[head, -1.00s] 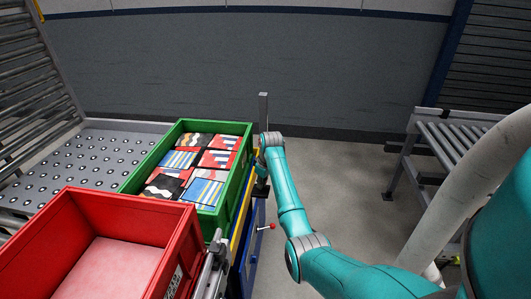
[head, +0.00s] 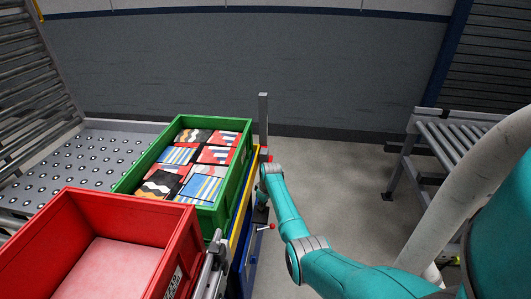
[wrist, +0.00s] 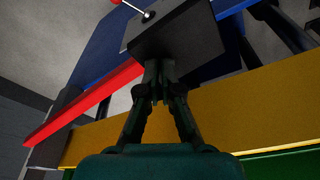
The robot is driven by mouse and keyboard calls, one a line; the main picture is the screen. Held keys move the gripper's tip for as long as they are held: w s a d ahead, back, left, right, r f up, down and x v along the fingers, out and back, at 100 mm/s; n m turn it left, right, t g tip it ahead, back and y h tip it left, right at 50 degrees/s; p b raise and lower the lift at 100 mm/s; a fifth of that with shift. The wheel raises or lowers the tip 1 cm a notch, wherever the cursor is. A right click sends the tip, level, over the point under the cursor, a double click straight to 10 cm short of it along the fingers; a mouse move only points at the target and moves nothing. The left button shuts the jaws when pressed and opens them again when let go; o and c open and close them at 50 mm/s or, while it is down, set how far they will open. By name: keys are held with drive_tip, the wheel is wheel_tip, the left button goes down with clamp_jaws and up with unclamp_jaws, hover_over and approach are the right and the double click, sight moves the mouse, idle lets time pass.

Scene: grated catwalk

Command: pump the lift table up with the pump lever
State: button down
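The lift table (head: 242,222), with yellow and blue edges, stands left of my arm and carries a green crate (head: 243,160) of patterned boxes. The dark grip of the pump lever (head: 261,214) shows low beside the table's right side. In the wrist view the dark block of the lever grip (wrist: 185,38) sits at my fingertips. My gripper (wrist: 160,75) reaches down to it with its fingers close together and appears shut on it; the tips are partly hidden. In the head view my gripper is mostly hidden behind my wrist.
A small red-knobbed lever (head: 270,227) sticks out near the grip. A grey post (head: 263,120) rises behind, and a red bar (wrist: 85,100) runs beside my fingers. A red crate (head: 190,245) stands at front left. A roller conveyor (head: 465,145) is right; floor between is clear.

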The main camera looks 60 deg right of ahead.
sight(262, 212)
drive_tip(key=f, duration=0.4)
drive_tip(key=shift+s+a, duration=0.1)
drive_tip(key=shift+a, duration=0.25)
drive_tip(key=w+v, duration=0.2)
drive_tip(key=v, duration=0.9)
drive_tip(key=w+r+v, duration=0.1)
drive_tip(key=w+v, duration=0.1)
drive_tip(key=v, duration=0.9)
drive_tip(key=shift+w+d+r, duration=0.4)
drive_tip(key=shift+d, duration=0.2)
idle(2.1)
drive_tip(key=s+x, duration=0.1)
drive_tip(key=x, duration=0.6)
drive_tip(key=s+x, duration=0.2)
drive_tip(key=x, duration=0.6)
drive_tip(key=s+a+f+x, duration=0.1)
drive_tip(key=x, duration=0.6)
drive_tip(key=shift+s+a+f, duration=0.1)
drive_tip(key=shift+s+f, duration=0.25)
drive_tip(key=shift+f, duration=0.05)
drive_tip(key=w+v, duration=0.2)
drive_tip(key=v, duration=0.9)
drive_tip(key=w+r+v, duration=0.1)
drive_tip(key=w+v, duration=0.1)
drive_tip(key=v, duration=1)
drive_tip(key=shift+w+d, duration=0.5)
drive_tip(key=shift+d, duration=0.1)
